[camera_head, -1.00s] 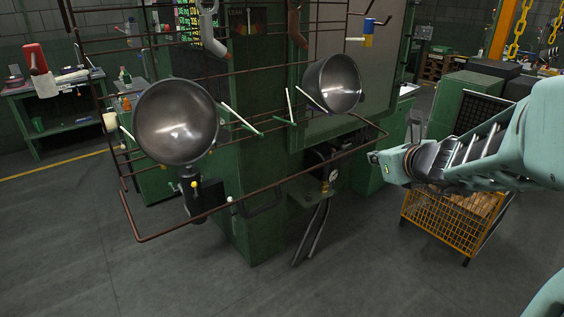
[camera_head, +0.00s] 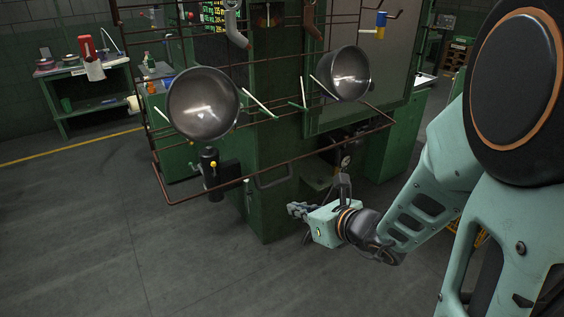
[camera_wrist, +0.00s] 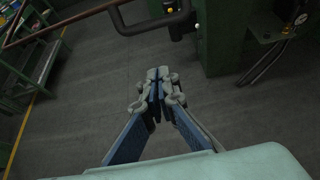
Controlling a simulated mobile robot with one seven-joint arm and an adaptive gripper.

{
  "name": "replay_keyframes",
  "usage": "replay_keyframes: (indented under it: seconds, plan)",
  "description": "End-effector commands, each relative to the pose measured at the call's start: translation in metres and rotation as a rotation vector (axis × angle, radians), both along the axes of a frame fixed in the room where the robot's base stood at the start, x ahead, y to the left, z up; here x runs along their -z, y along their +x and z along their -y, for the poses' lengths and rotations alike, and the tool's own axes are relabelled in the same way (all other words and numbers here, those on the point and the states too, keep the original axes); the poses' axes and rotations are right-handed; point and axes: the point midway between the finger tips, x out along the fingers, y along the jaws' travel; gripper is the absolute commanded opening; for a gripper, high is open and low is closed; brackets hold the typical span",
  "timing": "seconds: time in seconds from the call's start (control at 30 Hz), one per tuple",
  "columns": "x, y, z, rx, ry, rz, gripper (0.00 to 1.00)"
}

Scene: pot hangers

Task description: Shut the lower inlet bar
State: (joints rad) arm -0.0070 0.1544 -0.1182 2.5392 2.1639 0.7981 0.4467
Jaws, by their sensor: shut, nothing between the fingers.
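The lower inlet bar (camera_head: 235,177) is a thin rust-brown bar frame. It juts out toward me from the lower part of the pot hanger rack, with a loop handle (camera_head: 272,177) on its front run. In the wrist view the bar (camera_wrist: 62,24) crosses the top left, and the dark handle (camera_wrist: 153,24) is at the top middle. My gripper (camera_head: 292,209) is shut and empty, below and a little right of the handle in the head view, apart from it. In the wrist view my gripper's closed fingertips (camera_wrist: 161,78) point toward the handle, with a gap between.
Two dark metal bowls (camera_head: 203,103) (camera_head: 349,74) hang on the rack above the bar. A green cabinet (camera_head: 263,215) stands behind the bar. A gauge with pipes (camera_wrist: 299,19) is at the wrist view's right. A green bench (camera_head: 88,85) stands at the far left. The floor in front is clear.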

Motion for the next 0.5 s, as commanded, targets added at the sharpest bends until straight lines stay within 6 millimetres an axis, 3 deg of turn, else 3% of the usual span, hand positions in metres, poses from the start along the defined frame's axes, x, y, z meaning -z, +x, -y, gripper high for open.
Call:
replay_keyframes:
  seconds: [0.3, 0.5]
  plan:
    - [0.004, 0.007, -0.002, 0.013, -0.014, -0.002, 0.00]
    - [0.026, 0.034, -0.021, 0.008, -0.014, 0.001, 0.00]
